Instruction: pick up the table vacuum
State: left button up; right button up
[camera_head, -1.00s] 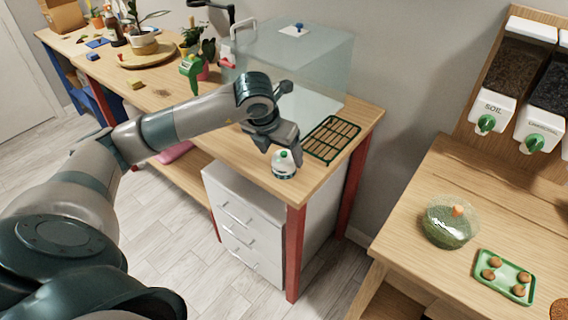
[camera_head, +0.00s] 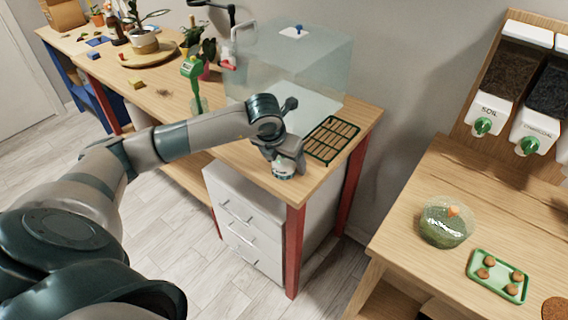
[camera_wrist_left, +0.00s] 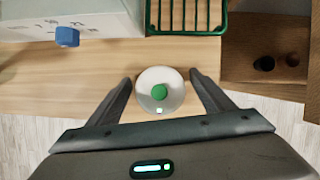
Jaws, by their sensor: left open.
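The table vacuum is a small white round device with a green knob on top. It stands near the front right corner of the wooden table (camera_head: 237,153). In the left wrist view the table vacuum (camera_wrist_left: 160,91) sits between the two open fingers of my left gripper (camera_wrist_left: 161,88), with a small gap visible on each side. In the head view my left gripper (camera_head: 284,166) is lowered over the table vacuum (camera_head: 283,174) and hides most of it. My right gripper is not in view.
A green rack (camera_head: 331,139) lies just behind the vacuum. A clear case (camera_head: 290,62) stands behind on the left. A green bottle-like tool (camera_head: 192,70) stands farther left. The table's front edge is close. A second table (camera_head: 430,195) at right holds a glass bowl (camera_head: 446,222) and green tray (camera_head: 498,275).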

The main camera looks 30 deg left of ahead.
pick_arm(q)
jog(key=shift+c, duration=0.3)
jog(key=c, duration=1.2)
jog(key=shift+r, duration=0.15)
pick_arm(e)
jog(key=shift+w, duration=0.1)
